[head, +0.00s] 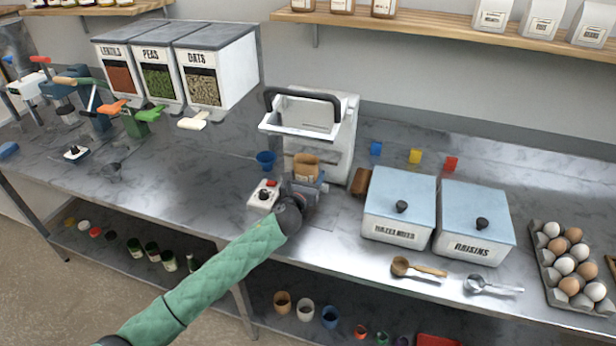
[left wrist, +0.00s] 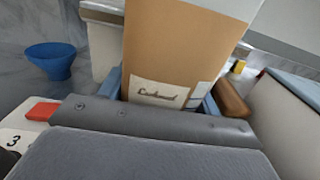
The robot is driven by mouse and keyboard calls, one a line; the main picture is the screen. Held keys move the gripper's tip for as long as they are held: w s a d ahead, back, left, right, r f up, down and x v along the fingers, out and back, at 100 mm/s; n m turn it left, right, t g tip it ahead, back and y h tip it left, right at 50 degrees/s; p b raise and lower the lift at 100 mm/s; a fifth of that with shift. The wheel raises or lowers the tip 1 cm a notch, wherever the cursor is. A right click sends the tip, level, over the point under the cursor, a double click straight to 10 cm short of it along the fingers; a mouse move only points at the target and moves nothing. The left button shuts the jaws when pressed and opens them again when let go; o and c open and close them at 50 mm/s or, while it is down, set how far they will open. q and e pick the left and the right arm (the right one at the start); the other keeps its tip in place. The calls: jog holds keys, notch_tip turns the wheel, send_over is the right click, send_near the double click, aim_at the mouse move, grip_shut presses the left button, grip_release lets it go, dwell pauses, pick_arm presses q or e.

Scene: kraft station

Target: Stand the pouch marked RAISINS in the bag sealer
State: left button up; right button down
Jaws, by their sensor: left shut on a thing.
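A brown kraft pouch (head: 305,165) is upright in my left gripper (head: 304,183), in front of the white bag sealer (head: 345,135) with its raised black handle. In the left wrist view the pouch (left wrist: 185,45) stands between the blue fingers of the gripper (left wrist: 160,100). A pale label shows low on its face, but its writing is not clear enough to read as RAISINS. The pouch's lower part is hidden by the gripper. I cannot tell whether it touches the sealer. My right gripper is in neither view.
A brown block (head: 361,182) and the bins marked HAZELNUTS (head: 398,228) and RAISINS (head: 476,243) stand right.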

pick_arm(q)
jog(key=shift+f, duration=0.7)
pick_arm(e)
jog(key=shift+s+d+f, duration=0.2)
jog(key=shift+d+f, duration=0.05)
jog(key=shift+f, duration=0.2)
pick_arm(q)
jog(key=shift+f, duration=0.1)
jog(key=o, duration=1.1)
jog(key=shift+c, duration=0.2)
jog(key=shift+o, duration=0.3)
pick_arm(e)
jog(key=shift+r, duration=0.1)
pick_arm(q)
jog(key=shift+s, duration=0.15)
jog(key=b+v, duration=0.3)
jog(key=v, duration=0.7)
jog(key=shift+s+a, duration=0.1)
jog(key=shift+s, duration=0.25)
jog(key=shift+s+a, duration=0.15)
jog(key=shift+s, duration=0.3)
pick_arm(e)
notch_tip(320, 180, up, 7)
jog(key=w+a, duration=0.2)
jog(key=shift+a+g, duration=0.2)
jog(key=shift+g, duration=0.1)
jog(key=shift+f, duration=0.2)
